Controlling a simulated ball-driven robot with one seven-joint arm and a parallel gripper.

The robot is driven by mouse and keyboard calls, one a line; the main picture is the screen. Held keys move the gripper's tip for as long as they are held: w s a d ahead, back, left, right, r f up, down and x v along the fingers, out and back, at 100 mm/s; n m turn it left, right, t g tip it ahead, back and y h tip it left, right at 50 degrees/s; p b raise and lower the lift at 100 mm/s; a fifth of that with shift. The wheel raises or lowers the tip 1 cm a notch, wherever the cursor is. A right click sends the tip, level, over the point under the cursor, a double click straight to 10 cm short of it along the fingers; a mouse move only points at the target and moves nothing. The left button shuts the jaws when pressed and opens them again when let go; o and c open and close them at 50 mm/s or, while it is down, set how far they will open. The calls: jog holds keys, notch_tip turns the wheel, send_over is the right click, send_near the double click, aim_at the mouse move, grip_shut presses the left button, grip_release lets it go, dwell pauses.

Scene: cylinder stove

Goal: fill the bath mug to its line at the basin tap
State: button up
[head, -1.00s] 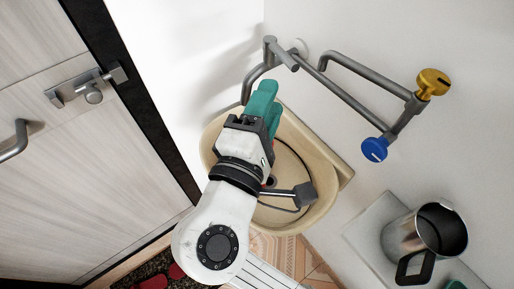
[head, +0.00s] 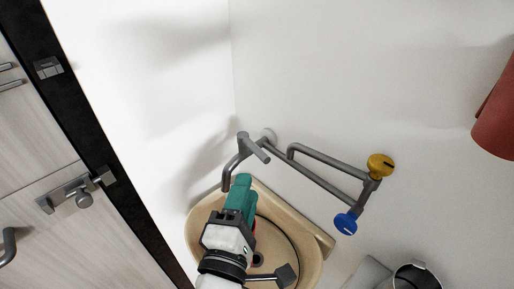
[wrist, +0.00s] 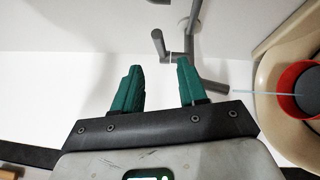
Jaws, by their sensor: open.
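A red round mug (wrist: 286,104), which looks like the bath mug, is in the basin at the right of the wrist view. In the head view my arm mostly hides it. A thin pale line, like a water stream, runs from the tap spout (wrist: 212,86) to the mug. Its fill line cannot be made out. The spout also shows in the head view (head: 228,174). My gripper (head: 243,179), with green fingers, is open and empty just below and right of the spout; its fingers show apart in the wrist view (wrist: 158,76). The cream basin (head: 310,250) lies below.
The tap pipes on the wall carry a yellow knob (head: 381,165) and a blue knob (head: 346,223), right of my gripper. A steel mug (head: 416,278) stands on a ledge at lower right. A red object (head: 496,120) hangs at far right. A door (head: 40,135) is at left.

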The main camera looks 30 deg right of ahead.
aim_at(258, 150)
jog(key=p+x, duration=0.2)
jog(key=x, duration=0.8)
jog(key=shift+w+d+r, duration=0.1)
jog(key=shift+w+d, duration=0.05)
grip_shut()
dwell(0.4)
